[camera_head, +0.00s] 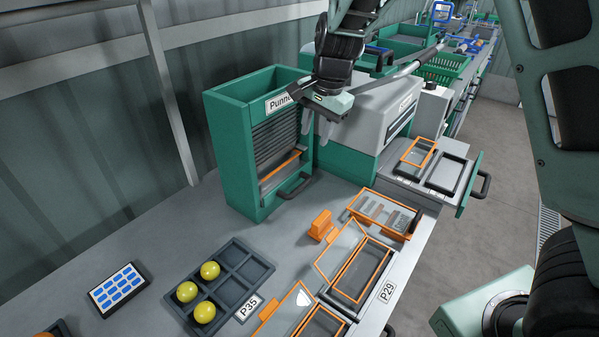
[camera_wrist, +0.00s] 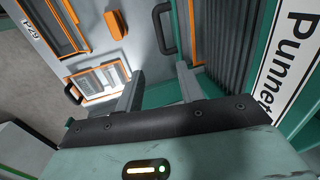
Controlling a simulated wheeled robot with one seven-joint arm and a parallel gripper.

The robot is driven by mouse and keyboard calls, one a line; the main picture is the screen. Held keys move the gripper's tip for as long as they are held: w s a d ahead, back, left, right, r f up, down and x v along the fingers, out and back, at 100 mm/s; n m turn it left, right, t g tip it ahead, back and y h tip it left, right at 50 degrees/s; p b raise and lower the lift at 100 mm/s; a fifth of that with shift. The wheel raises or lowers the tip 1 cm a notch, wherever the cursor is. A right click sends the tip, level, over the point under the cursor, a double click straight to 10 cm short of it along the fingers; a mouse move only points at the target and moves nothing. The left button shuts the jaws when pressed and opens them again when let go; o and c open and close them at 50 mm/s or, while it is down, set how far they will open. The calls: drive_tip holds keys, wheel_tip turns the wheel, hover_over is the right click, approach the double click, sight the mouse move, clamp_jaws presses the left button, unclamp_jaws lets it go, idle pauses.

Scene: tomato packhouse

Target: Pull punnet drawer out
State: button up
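The green punnet cabinet (camera_head: 229,160) stands on the bench, with part of its "Punnet" label (camera_head: 279,102) showing. Low on its front is a black bar handle (camera_head: 294,187) below an orange strip. My gripper (camera_head: 317,129) is in front of the cabinet, higher than this handle and apart from it. In the wrist view my gripper (camera_wrist: 160,86) has its two fingers spread with nothing between them. The black handle (camera_wrist: 163,28) shows beyond the fingertips there. The label (camera_wrist: 283,72) is at the right of that view.
A grey machine (camera_head: 370,110) stands right of the cabinet. An extended drawer with a green front (camera_head: 468,186) juts out at right. A small orange block (camera_head: 321,225), an orange-edged clear punnet (camera_head: 384,213) and a dark tray (camera_head: 222,284) with yellow tomatoes lie on the bench.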

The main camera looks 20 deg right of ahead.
sight(303, 185)
drive_tip(key=w+f, duration=0.1)
drive_tip(key=f, duration=0.4)
drive_tip(key=w+a+f+p, duration=0.1)
drive_tip(key=f, duration=0.5)
drive_tip(key=w+f, duration=0.1)
drive_tip(key=f, duration=0.5)
drive_tip(key=shift+a, duration=0.35)
clamp_jaws()
drive_tip(key=shift+s, duration=0.15)
